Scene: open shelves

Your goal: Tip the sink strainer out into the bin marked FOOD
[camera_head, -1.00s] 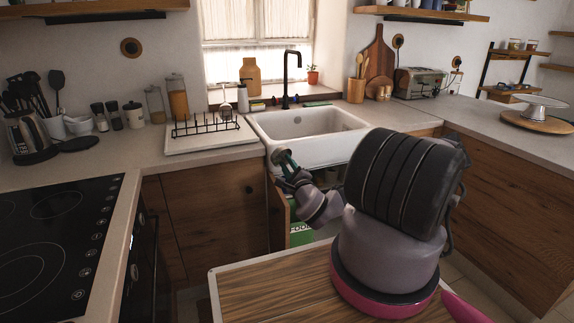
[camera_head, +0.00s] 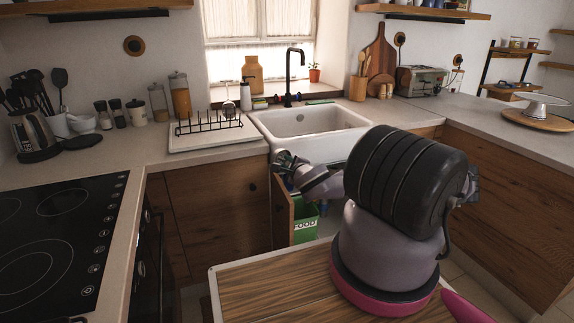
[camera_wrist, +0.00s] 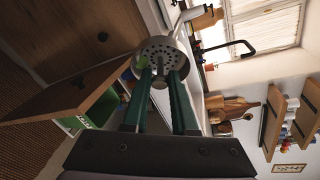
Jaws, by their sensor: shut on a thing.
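The sink strainer (camera_wrist: 152,52), a round metal cup with a perforated face, is in the wrist view. My gripper (camera_wrist: 161,78) has its green fingers shut on the strainer's central stem. In the head view my gripper (camera_head: 285,160) is in front of the sink's left end, above the open cabinet. The strainer's perforated face is towards the wrist camera, so its contents are hidden. The green bin marked FOOD (camera_head: 304,225) stands inside the cabinet below my gripper. It also shows in the wrist view (camera_wrist: 75,124), beside the open door.
The open wooden cabinet door (camera_head: 283,215) stands just left of the bin; it is large in the wrist view (camera_wrist: 78,92). The white sink (camera_head: 335,146) is behind my gripper. A wood-topped surface (camera_head: 262,290) lies in front. The black hob (camera_head: 60,235) is at left.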

